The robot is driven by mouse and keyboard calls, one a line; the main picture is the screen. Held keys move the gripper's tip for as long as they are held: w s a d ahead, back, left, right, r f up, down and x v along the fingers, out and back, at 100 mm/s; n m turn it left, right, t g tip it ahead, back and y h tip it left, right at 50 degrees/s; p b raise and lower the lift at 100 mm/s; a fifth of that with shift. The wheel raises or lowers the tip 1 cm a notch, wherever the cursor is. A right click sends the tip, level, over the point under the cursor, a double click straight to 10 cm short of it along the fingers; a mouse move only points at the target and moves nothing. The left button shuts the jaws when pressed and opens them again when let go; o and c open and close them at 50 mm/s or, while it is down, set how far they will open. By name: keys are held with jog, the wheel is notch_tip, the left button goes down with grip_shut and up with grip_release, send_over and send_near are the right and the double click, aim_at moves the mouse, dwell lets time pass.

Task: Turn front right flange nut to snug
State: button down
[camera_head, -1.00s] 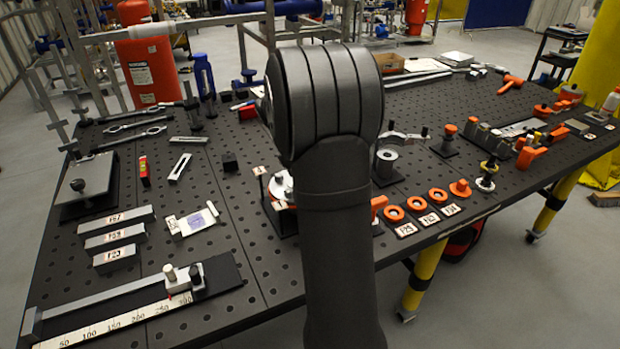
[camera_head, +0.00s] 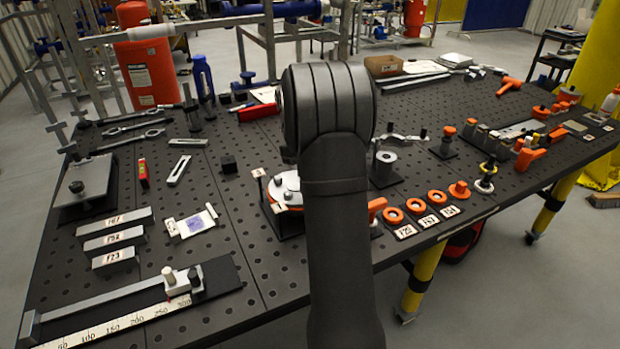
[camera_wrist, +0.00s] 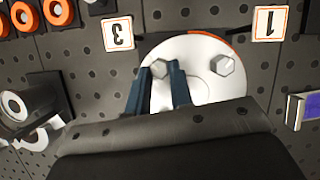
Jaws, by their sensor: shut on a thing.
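The white round flange (camera_wrist: 196,88) with an orange edge fills the middle of the wrist view. My gripper (camera_wrist: 160,76) reaches over it with two dark blue fingers, shut on a grey hex flange nut (camera_wrist: 160,67) between the tips. A second hex nut (camera_wrist: 223,64) stands to the right on the same flange, free of the fingers. Any nuts under my wrist body are hidden. In the head view the flange (camera_head: 285,188) shows partly on its stand, left of my arm; my arm hides the gripper there.
Tags marked 3 (camera_wrist: 117,34) and 1 (camera_wrist: 269,23) stand beside the flange. Orange rings (camera_head: 413,206) and a grey spool (camera_head: 385,163) stand to its right in the head view. A small dark block (camera_head: 229,163) is behind left.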

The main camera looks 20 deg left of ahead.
jog(key=shift+w+r+m+y, duration=0.15)
jog(key=shift+m+y, duration=0.15)
jog(key=shift+m, duration=0.5)
jog(key=c, duration=1.3)
grip_release()
jog(key=shift+d, duration=0.1)
jog(key=shift+g, duration=0.3)
jog(key=v, duration=1.2)
